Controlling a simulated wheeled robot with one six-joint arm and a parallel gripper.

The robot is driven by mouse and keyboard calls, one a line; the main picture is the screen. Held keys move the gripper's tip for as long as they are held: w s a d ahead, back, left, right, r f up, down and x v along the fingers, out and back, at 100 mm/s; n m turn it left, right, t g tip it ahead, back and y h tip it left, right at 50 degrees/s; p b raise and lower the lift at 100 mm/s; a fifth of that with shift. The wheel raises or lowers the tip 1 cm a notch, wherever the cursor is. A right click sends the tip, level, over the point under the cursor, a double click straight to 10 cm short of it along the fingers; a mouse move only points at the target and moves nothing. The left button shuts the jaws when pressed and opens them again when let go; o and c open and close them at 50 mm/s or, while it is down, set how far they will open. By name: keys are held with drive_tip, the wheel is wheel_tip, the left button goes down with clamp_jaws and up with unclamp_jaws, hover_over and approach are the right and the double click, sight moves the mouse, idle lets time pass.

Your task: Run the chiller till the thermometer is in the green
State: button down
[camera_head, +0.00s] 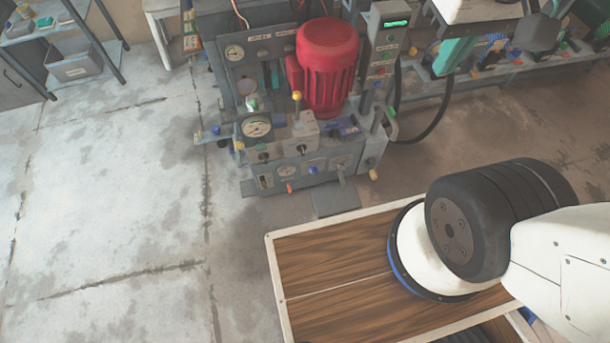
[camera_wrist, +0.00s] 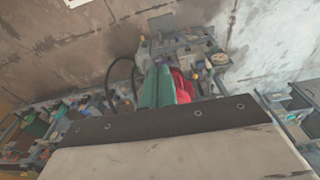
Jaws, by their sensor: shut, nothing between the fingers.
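A grey machine (camera_head: 315,150) with a red ribbed motor (camera_head: 327,62) stands on the floor at upper middle in the head view. A grey control post (camera_head: 385,45) has a lit green display, too small to read. I cannot tell which part is the chiller or thermometer. The red motor also shows in the wrist view (camera_wrist: 182,86).
A wood-topped surface (camera_head: 330,257) with a pale rim lies before the machine, under my arm. A black hose (camera_head: 441,124) loops at the machine's right. A cluttered bench (camera_head: 500,78) stands at upper right, a shelf (camera_head: 98,45) at upper left. The left floor is clear.

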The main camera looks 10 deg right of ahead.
drive_tip(key=w+d+f+m+h, duration=0.1)
drive_tip(key=w+d+f, duration=0.4)
drive_tip(key=w, duration=0.5)
drive_tip(key=w+d+f+h, duration=0.1)
drive_tip(key=w+d+f, duration=0.2)
drive_tip(key=w+f, duration=0.55)
drive_tip(key=w+d+f+g, duration=0.1)
drive_tip(key=w+d+f, duration=0.4)
drive_tip(key=w+f, duration=0.3)
drive_tip(key=m+t+y, duration=0.2)
drive_tip(key=t+y, duration=0.7)
approach(314, 171)
drive_tip(key=w, duration=0.1)
drive_tip(key=w+d+f, duration=0.1)
drive_tip(key=w, duration=0.3)
drive_tip(key=shift+w+d+f, duration=0.15)
drive_tip(key=shift+d+f, duration=0.15)
drive_tip(key=shift+w+a+f+m, duration=0.2)
drive_tip(key=shift+a+f+m, duration=0.1)
drive_tip(key=shift+a+f, duration=1.2)
